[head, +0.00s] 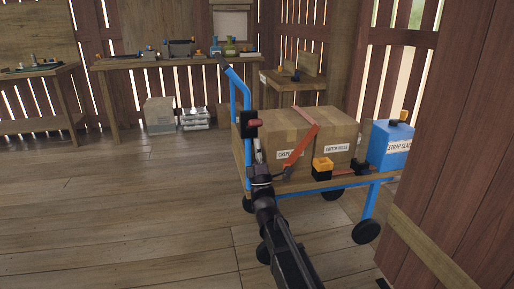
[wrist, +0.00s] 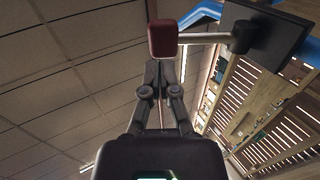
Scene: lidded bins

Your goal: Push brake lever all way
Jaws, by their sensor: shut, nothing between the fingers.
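The brake lever has a red knob (head: 255,123) beside a black box (head: 250,131) on the cart's blue handle post. In the wrist view the red knob (wrist: 163,40) sits at the end of a grey rod (wrist: 205,38), which runs sideways to a dark pivot on the black plate (wrist: 268,36). My gripper (head: 258,152) is just below the knob in the head view. In the wrist view my gripper (wrist: 161,66) is shut and empty, its fingertips right under the knob in the picture. I cannot tell whether they touch it.
The cart (head: 345,182) carries cardboard boxes (head: 283,127) under an orange strap, a small black-and-orange item (head: 322,168) and a blue bin (head: 386,150). A wooden wall (head: 460,150) stands close on the right. The floor (head: 120,220) at left is clear.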

